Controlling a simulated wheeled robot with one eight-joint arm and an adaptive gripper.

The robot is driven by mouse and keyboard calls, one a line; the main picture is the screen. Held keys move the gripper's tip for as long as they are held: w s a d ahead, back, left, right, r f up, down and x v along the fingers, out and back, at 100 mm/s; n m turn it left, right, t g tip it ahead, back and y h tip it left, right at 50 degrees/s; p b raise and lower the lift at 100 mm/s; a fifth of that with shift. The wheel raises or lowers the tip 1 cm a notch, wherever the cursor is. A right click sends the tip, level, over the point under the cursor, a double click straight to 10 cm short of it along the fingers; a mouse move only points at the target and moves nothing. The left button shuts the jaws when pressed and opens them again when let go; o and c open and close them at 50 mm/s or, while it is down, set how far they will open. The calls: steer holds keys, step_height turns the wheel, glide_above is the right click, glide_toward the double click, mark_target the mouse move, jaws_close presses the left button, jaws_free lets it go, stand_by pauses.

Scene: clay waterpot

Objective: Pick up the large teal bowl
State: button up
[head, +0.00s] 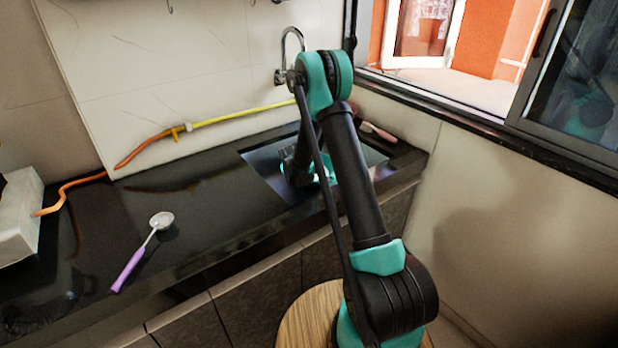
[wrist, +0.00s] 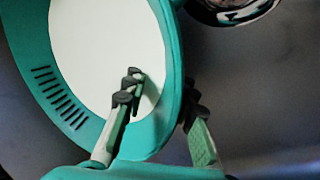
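The large teal bowl (wrist: 80,128) fills the left and middle of the wrist view, with a pale inside and a row of slots in its left side. My gripper (wrist: 160,88) straddles its rim: one finger is over the inside and the other is beyond the outer wall. The fingers are spread with the rim between them; a firm hold does not show. I cannot tell whether the small teal patch there is bowl or arm.
A shiny metal round thing (wrist: 235,10) is at the wrist view's top right. On the dark counter (head: 205,215) lies a purple-handled ladle (head: 130,268). A tap (head: 285,55) and a yellow-orange hose (head: 215,118) are behind. A window sill (head: 455,115) runs along the right.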

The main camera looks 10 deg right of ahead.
steer(key=shift+c, duration=0.5)
jaws_close()
steer(key=shift+r, duration=0.15)
step_height(320, 180, up, 20)
stand_by(0.4)
